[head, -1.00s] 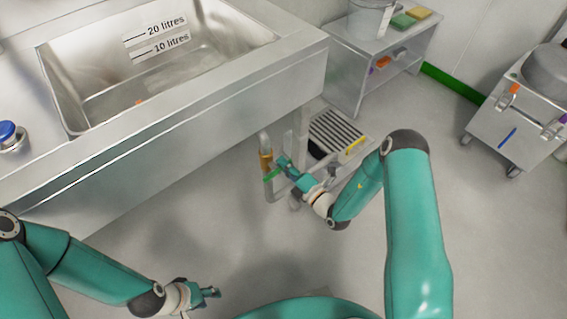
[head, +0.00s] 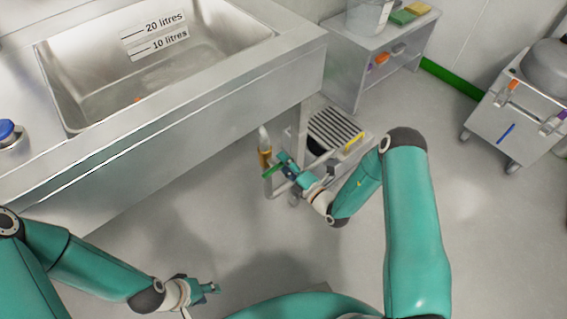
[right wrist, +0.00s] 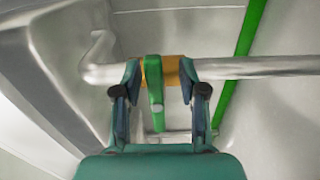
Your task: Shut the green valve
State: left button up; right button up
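The green valve has a green lever (head: 273,171) on a brass body (head: 265,156), on a pipe under the sink's front edge. In the right wrist view the lever (right wrist: 156,97) lies across the horizontal pipe (right wrist: 250,67), in front of the brass body (right wrist: 174,71). My right gripper (head: 282,162) is at the valve. In the right wrist view its two fingers (right wrist: 161,88) are apart, one on each side of the lever, with gaps showing. My left gripper (head: 213,288) is low at the left, away from the valve; its finger opening is too small to judge.
The steel sink (head: 290,70) overhangs the pipe area. The floor in front is clear.

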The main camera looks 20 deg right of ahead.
jog(key=shift+r, duration=0.1)
jog(key=v, duration=1.2)
dwell(0.4)
